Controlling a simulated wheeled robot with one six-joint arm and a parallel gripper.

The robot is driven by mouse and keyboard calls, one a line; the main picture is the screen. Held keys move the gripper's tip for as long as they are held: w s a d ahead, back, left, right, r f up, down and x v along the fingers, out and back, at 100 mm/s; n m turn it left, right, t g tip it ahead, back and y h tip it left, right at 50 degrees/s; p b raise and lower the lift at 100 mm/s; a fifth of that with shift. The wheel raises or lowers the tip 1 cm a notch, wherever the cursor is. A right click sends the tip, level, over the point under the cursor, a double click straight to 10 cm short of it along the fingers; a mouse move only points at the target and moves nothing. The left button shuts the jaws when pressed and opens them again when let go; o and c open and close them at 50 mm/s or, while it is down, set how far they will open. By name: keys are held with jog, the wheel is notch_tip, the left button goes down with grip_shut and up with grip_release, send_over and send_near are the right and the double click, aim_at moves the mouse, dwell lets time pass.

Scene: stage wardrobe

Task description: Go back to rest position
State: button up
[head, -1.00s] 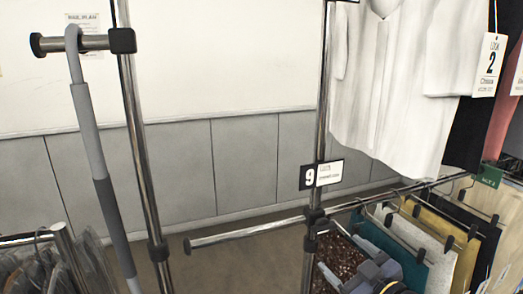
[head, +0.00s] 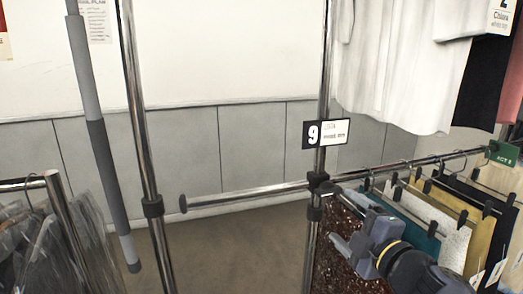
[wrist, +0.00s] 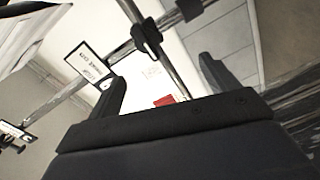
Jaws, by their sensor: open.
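My gripper (head: 352,228) shows at the lower right of the head view, in front of a brown sequined garment (head: 338,240) and left of the hanging clothes. Its jaws are apart with nothing seen between them. In the wrist view the two dark fingers (wrist: 162,85) stand wide apart, with a chrome post and pale wall beyond them. My forearm runs off toward the bottom right of the head view.
A chrome rail (head: 245,192) crosses from a post with a "9" sign (head: 325,133). Trousers or skirts (head: 455,235) hang at right, below a white shirt (head: 395,70). A grey pole (head: 105,165) and bagged garments (head: 50,255) stand left. Floor (head: 235,250) between the posts looks clear.

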jog(key=shift+s+a+r+n+b, duration=0.1)
jog(key=shift+s+r+n+b, duration=0.15)
jog(key=shift+n+b, duration=0.5)
jog(key=shift+s+f+p, duration=0.1)
jog(key=shift+p, duration=0.25)
